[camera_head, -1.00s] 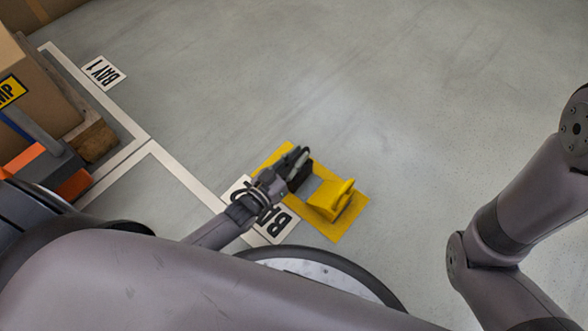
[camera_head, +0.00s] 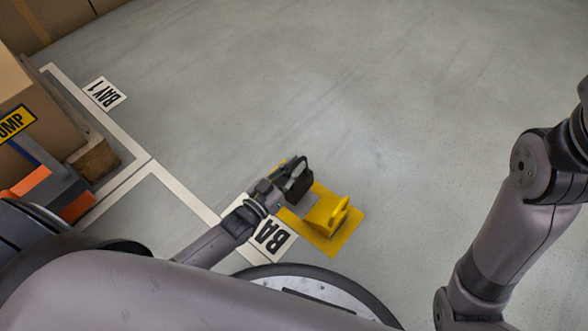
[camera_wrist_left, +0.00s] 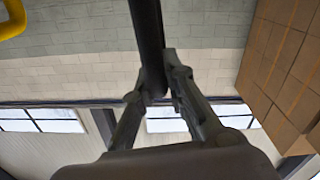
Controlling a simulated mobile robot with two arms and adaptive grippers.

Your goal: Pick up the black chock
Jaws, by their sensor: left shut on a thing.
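The black chock (camera_head: 297,188) is in the head view, held at the end of my left arm, over the left part of a yellow floor patch (camera_head: 328,248). My left gripper (camera_head: 279,182) is shut on its handle. In the left wrist view the fingers (camera_wrist_left: 163,85) close on a dark bar, the handle of the black chock (camera_wrist_left: 148,32). The gripper partly hides the chock in the head view. A yellow chock (camera_head: 328,214) with a handle stands on the patch to the right of it. My right gripper is out of view.
Bay signs lie on the floor, one (camera_head: 104,94) at the upper left and one (camera_head: 271,238) beside the yellow patch. Cardboard boxes (camera_head: 35,110) and an orange and grey object (camera_head: 48,190) stand at the left. The floor at the upper middle is clear.

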